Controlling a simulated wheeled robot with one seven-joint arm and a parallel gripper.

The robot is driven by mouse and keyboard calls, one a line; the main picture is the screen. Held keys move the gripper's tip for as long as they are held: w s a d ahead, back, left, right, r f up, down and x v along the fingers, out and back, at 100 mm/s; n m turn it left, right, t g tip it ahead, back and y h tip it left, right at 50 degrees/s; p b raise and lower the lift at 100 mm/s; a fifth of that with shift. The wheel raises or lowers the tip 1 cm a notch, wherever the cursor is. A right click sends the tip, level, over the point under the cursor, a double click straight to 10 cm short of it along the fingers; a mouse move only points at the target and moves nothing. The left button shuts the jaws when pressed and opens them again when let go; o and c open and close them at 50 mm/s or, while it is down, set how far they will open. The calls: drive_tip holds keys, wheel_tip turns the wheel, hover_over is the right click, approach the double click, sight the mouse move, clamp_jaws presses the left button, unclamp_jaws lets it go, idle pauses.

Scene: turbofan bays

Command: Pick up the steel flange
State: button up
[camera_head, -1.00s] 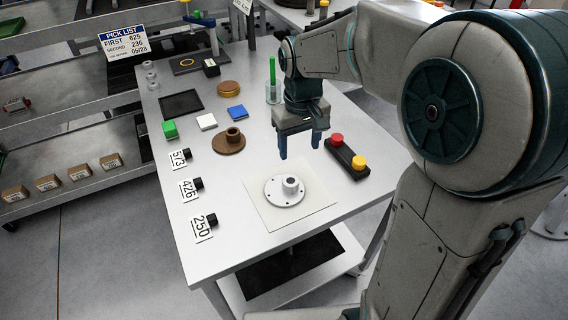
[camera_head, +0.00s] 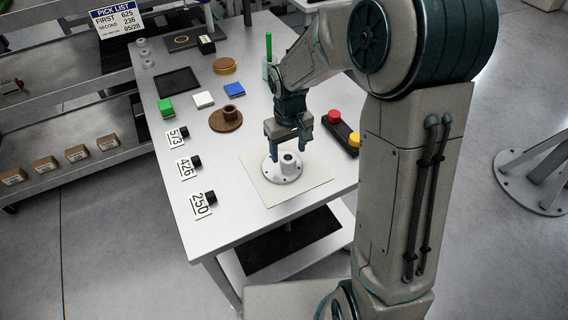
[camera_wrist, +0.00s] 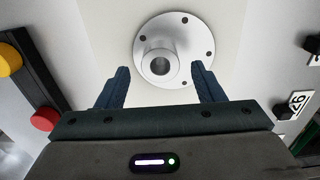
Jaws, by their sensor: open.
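The steel flange (camera_head: 283,170) is a round silver disc with bolt holes and a raised hollow hub. It lies flat on a pale square sheet (camera_head: 310,186) near the table's front end. My gripper (camera_head: 287,155) is low over the flange, at its far side, pointing down. In the wrist view the flange (camera_wrist: 176,40) sits just beyond the fingers, its hub between the lines of the two fingertips of my gripper (camera_wrist: 160,78). The jaws are open and hold nothing. I cannot tell whether a fingertip touches the flange.
A black box with red and yellow buttons (camera_head: 343,132) is close on the right. Number cards (camera_head: 203,204) line the left edge. Green (camera_head: 165,107), white (camera_head: 203,99) and blue (camera_head: 235,90) blocks lie farther back.

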sight(288, 155)
drive_tip(key=shift+f, duration=1.5)
drive_tip(key=shift+w+r, duration=0.1)
clamp_jaws()
